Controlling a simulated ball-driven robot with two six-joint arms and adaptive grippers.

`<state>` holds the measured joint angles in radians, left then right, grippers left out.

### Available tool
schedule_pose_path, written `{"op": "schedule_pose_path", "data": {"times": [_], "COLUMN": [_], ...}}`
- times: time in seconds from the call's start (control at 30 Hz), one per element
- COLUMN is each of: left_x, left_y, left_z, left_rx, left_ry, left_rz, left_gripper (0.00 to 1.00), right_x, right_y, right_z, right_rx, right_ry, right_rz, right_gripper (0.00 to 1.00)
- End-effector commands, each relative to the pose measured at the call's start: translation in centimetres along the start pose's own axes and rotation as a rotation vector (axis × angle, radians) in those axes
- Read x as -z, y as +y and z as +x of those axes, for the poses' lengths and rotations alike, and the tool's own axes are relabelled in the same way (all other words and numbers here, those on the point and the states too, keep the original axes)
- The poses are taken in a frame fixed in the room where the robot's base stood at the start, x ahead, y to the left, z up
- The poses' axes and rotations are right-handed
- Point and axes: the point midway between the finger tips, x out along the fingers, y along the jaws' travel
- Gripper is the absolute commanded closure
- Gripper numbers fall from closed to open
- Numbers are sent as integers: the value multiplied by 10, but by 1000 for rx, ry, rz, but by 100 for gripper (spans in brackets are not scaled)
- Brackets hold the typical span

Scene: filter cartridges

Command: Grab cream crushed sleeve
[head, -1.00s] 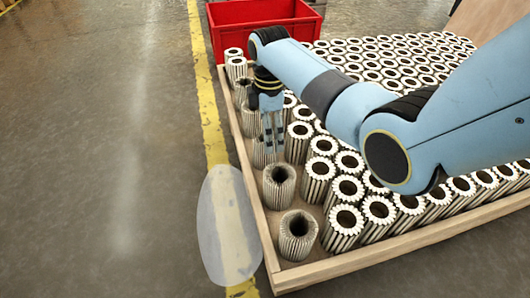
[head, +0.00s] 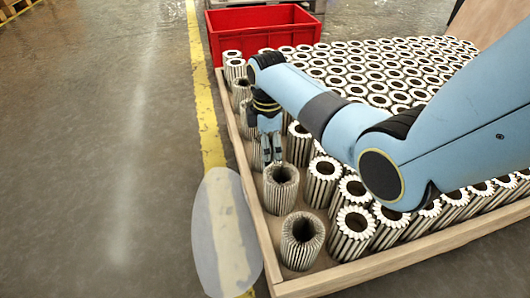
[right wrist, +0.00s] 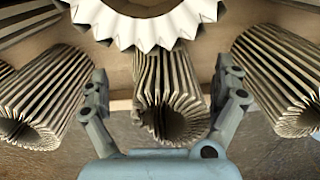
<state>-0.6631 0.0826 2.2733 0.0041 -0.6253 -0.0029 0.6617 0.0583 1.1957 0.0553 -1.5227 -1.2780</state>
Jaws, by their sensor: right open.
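A cream crushed sleeve (right wrist: 172,88), pleated and with a bent, uneven mouth, lies between the fingers of my right gripper (right wrist: 161,72) in the right wrist view. The fingers are open, one on each side, with gaps to it. In the head view my right gripper (head: 271,158) points down into the left row of the tray (head: 259,205). Its arm and fingers hide most of the sleeve there. Two other dull crushed-looking sleeves stand in front of it, one nearer the gripper (head: 281,199) and one at the front corner (head: 301,256). My left gripper is out of view.
Clean white-rimmed cartridges (head: 350,237) fill the tray to the right; one white rim (right wrist: 145,30) is close in the right wrist view. Crushed-looking sleeves (right wrist: 285,75) stand on both sides of the fingers. A red bin (head: 262,28) stands behind the tray. Floor at left is clear.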

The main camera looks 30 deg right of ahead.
Motion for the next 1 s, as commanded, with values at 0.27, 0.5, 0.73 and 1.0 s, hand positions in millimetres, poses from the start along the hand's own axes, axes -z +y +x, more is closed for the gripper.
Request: {"op": "schedule_pose_path", "data": {"times": [0.27,0.5,0.73,1.0], "left_x": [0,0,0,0], "left_y": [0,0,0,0], "left_z": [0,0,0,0], "left_rx": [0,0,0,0], "left_ry": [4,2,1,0], "left_rz": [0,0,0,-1], "left_gripper": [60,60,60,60], "right_x": [0,0,0,0], "right_y": [0,0,0,0], "right_z": [-1,0,0,0], "right_rx": [-1,-1,-1,0], "right_ry": [0,0,0,0], "right_rz": [0,0,0,0], "right_gripper": [9,41,56,56]}}
